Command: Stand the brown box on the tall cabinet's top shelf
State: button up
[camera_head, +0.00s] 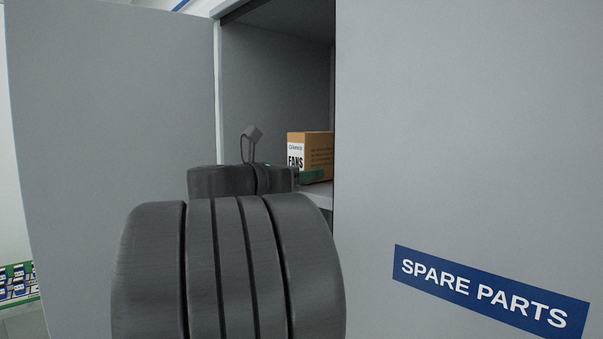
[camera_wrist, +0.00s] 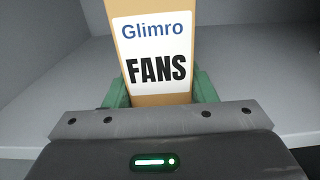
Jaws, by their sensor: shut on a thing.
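The brown box (camera_head: 319,152) has a white label reading "FANS" and stands upright inside the grey cabinet. In the wrist view the box (camera_wrist: 158,98) fills the upper middle, its "Glimro FANS" label facing the camera. My gripper (camera_wrist: 160,97) is shut on the box, with a green finger on each side of its lower part. In the head view the gripper (camera_head: 312,176) shows as a green strip at the box's base. The cabinet shelf (camera_head: 318,198) lies just under the box. Whether the box's underside touches it is hidden.
The cabinet's left door (camera_head: 110,150) stands open. The right door (camera_head: 460,130), with a "SPARE PARTS" sign (camera_head: 490,290), is close to the right of the box in the head view. The wrist view shows bare shelf (camera_wrist: 275,90) on both sides. My arm hides part of the opening.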

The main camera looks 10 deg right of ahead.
jog(key=shift+f, duration=0.2)
jog(key=o, duration=1.2)
jog(key=shift+r, duration=0.1)
jog(key=shift+r, duration=0.2)
jog(key=b+v, duration=0.3)
jog(key=v, duration=0.9)
jog(key=shift+f, duration=0.1)
